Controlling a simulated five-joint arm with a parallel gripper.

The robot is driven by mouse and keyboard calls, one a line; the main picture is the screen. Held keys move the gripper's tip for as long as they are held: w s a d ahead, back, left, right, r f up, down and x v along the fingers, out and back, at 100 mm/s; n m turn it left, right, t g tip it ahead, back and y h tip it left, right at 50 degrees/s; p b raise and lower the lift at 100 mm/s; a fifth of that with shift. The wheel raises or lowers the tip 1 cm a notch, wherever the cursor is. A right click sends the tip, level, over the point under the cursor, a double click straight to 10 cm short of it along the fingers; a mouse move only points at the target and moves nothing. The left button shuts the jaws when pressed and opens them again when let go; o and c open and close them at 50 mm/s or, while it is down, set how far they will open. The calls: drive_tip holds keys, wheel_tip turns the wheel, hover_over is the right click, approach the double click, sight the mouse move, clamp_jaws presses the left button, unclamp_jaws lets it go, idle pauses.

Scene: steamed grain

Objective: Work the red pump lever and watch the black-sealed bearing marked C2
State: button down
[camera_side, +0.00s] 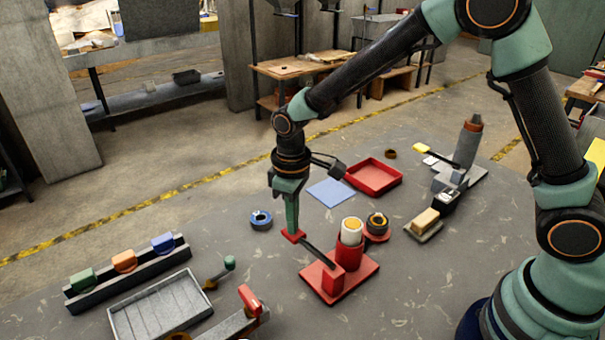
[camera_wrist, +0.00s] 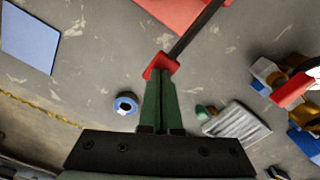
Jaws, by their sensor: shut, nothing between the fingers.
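The red pump (camera_side: 342,284) stands on the grey table with a pale-topped red cylinder. Its dark lever (camera_side: 318,254) slopes down to the left and ends in a red pad (camera_side: 293,237). My gripper (camera_side: 292,230) is shut and empty, pointing down with its tips at this pad; I cannot tell whether they press on it. In the wrist view the green fingers (camera_wrist: 161,82) lie together over the red pad (camera_wrist: 162,64). A black ring with a tan centre (camera_side: 377,221), likely the black-sealed bearing, sits on a small red stand right of the cylinder; no C2 mark is readable.
A blue-and-white ring (camera_side: 261,219) lies left of my gripper. A red tray (camera_side: 374,176) and a blue sheet (camera_side: 331,192) lie behind. A grey tray (camera_side: 160,305) and a rack with coloured pieces (camera_side: 125,273) stand front left. A sponge-like block (camera_side: 425,220) lies right.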

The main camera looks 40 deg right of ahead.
drive_tip(key=shift+f, duration=0.95)
drive_tip(key=shift+r, duration=3.8)
drive_tip(key=shift+f, duration=1.5)
drive_tip(key=shift+f, duration=0.15)
drive_tip(key=shift+f, duration=2.1)
drive_tip(key=shift+r, duration=3.75)
